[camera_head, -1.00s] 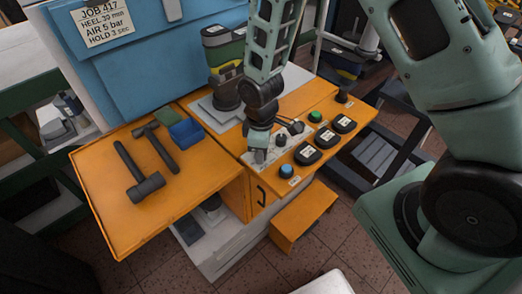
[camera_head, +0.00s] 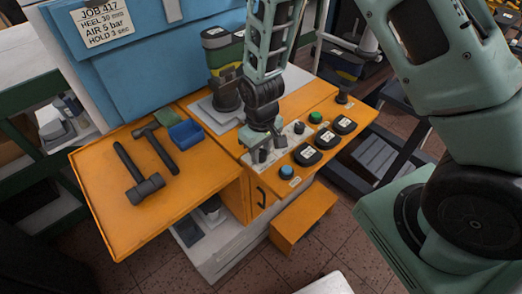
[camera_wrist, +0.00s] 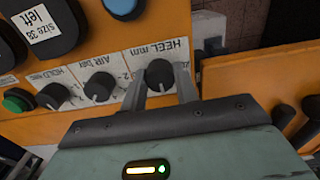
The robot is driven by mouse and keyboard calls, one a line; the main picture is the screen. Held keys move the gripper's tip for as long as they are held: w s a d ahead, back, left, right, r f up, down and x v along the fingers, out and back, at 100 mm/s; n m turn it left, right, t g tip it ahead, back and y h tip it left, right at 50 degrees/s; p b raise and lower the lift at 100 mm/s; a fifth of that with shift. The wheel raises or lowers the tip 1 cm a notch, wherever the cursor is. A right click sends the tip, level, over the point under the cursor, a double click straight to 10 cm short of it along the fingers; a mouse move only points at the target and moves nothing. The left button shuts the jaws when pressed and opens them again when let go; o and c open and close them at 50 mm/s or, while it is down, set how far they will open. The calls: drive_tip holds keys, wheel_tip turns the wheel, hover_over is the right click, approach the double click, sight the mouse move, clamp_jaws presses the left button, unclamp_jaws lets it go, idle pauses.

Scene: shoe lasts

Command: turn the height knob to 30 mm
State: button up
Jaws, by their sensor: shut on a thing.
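The height knob (camera_wrist: 159,73) is a dark round knob under the "HEEL mm" label (camera_wrist: 156,50) on a white strip of the orange panel. In the wrist view my gripper (camera_wrist: 160,88) has one finger on each side of this knob and is shut on it. In the head view my gripper (camera_head: 264,153) points down at the left end of the strip, and its fingers hide the knob. The knob's scale is mostly covered, so I cannot read its setting. A card (camera_head: 101,22) reads "JOB 417, HEEL 30 mm, AIR 5 bar, HOLD 3 sec".
The AIR bar knob (camera_wrist: 99,86) and HOLD knob (camera_wrist: 53,96) sit close beside. A blue button (camera_head: 286,171), black labelled pads (camera_head: 307,154) and a green button (camera_head: 315,117) are nearby. Hammers (camera_head: 146,187) and a blue bin (camera_head: 186,133) lie on the left orange shelf.

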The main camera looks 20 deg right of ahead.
sight(261, 152)
idle(0.4)
drive_tip(key=o, duration=1)
wheel_tip(261, 152, up, 17)
drive_tip(key=shift+r+b, duration=0.2)
drive_tip(key=shift+b, duration=0.4)
